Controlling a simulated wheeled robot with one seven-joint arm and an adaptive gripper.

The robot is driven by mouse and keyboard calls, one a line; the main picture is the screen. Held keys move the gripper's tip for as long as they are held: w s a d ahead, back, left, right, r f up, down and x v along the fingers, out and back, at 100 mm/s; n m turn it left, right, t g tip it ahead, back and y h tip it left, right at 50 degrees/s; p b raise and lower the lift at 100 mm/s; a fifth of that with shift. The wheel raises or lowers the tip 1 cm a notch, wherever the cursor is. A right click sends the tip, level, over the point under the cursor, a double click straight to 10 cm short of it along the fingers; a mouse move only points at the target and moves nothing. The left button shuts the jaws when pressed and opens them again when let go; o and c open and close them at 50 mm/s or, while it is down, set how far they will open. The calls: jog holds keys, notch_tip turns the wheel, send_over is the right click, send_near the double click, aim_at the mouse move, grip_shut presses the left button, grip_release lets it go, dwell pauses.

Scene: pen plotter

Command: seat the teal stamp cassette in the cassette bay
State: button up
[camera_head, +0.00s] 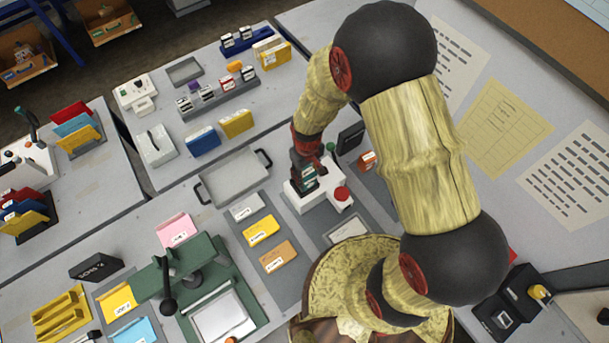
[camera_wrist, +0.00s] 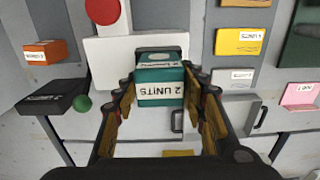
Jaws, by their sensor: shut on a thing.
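The teal stamp cassette (camera_wrist: 160,75), labelled "2 UNITS", is between the fingers of my gripper (camera_wrist: 160,92) in the wrist view. The fingers are shut on its two sides. In the head view the cassette (camera_head: 308,173) shows as a small teal and white patch below my gripper (camera_head: 304,163), at the white stamping machine (camera_head: 318,198). In the wrist view the white machine (camera_wrist: 112,62) is just beyond the cassette. I cannot tell whether the cassette is inside the bay or above it; the bay opening is hidden.
A red button (camera_head: 341,193) stands on the machine's right. A dark block (camera_head: 350,135) and a green knob (camera_head: 331,147) are behind it. A grey tray (camera_head: 233,178) and yellow (camera_head: 261,230) and orange (camera_head: 277,256) cards lie to the left. My arm covers much of the right side.

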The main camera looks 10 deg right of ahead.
jog(key=shift+w+a+f, duration=0.15)
jog(key=shift+w+f, duration=0.5)
jog(key=shift+f, duration=0.25)
jog(key=shift+w+f+p, duration=0.1)
jog(key=shift+f+p, duration=0.25)
jog(key=shift+f, duration=1.2)
jog(key=shift+f, duration=0.1)
jog(key=o, duration=1.2)
